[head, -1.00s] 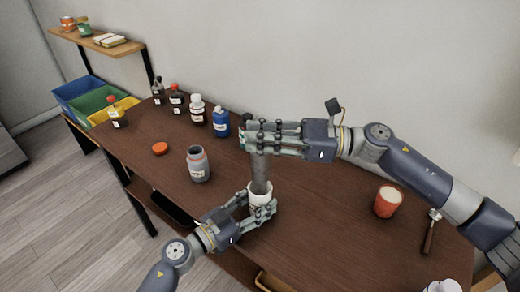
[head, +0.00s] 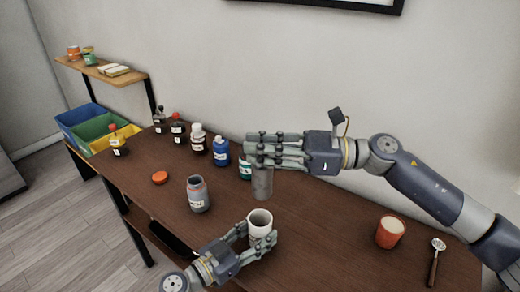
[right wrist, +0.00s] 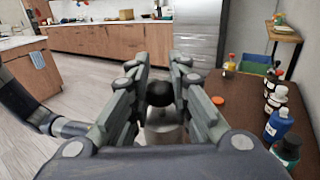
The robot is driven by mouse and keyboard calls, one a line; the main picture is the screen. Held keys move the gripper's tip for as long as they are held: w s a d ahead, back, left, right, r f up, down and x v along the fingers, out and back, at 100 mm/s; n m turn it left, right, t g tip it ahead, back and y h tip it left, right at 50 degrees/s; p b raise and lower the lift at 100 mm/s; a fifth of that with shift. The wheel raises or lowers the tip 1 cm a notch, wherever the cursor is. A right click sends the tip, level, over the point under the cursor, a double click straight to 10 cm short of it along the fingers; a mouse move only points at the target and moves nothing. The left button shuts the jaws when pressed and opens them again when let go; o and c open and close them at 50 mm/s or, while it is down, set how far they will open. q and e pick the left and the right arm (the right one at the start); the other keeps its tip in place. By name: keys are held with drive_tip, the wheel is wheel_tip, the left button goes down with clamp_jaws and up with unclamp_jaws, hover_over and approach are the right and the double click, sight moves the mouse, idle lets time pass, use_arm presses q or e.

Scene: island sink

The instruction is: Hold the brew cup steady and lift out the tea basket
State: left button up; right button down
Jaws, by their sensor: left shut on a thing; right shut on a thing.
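The brew cup (head: 260,226) is a white cup standing upright with its open mouth showing. My left gripper (head: 258,243) is shut around its lower side, partly hiding it. The tea basket (head: 262,184) is a grey cylinder hanging upright from my right gripper (head: 262,152), which is shut on its top. The basket's lower end shows just above the cup's rim, with a small gap in the picture. In the right wrist view, the basket's black knob (right wrist: 160,93) sits between the fingers, with its grey body (right wrist: 162,128) below.
Several bottles, including a blue one (head: 221,152), line the back. The table (head: 320,230) is clear between.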

use_arm(q)
drive_tip(key=o, duration=1.2)
